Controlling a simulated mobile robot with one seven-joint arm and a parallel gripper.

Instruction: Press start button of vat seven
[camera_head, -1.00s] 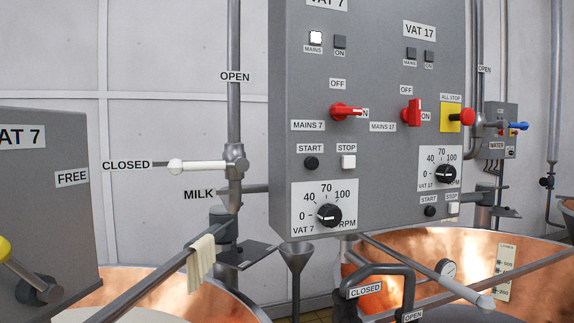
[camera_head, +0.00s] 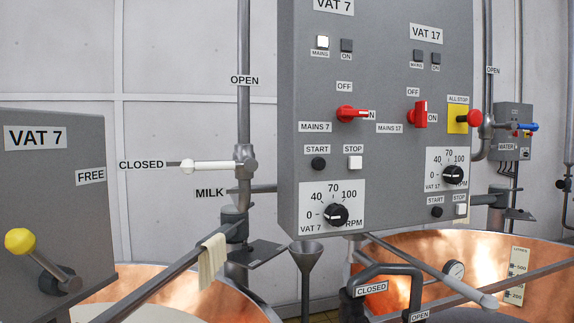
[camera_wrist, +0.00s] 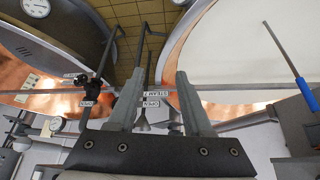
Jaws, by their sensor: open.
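The start button of vat seven (camera_head: 318,164) is a round black knob under a START label on the left half of the grey control panel (camera_head: 385,165). The red Mains 7 switch (camera_head: 351,114) above points right towards ON. The vat seven MAINS lamp (camera_head: 322,42) is white and lit; its ON lamp (camera_head: 346,45) is dark. My gripper (camera_wrist: 159,73) shows only in the wrist view, fingers apart and empty. The wrist view does not show the button.
Vat 17 has its own start button (camera_head: 437,212) lower right. The red all-stop button (camera_head: 474,118) sticks out at the panel's right. A funnel (camera_head: 306,258), a cloth (camera_head: 212,262) on a bar and a lever (camera_head: 470,290) lie below. A yellow-knobbed lever (camera_head: 20,241) is at left.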

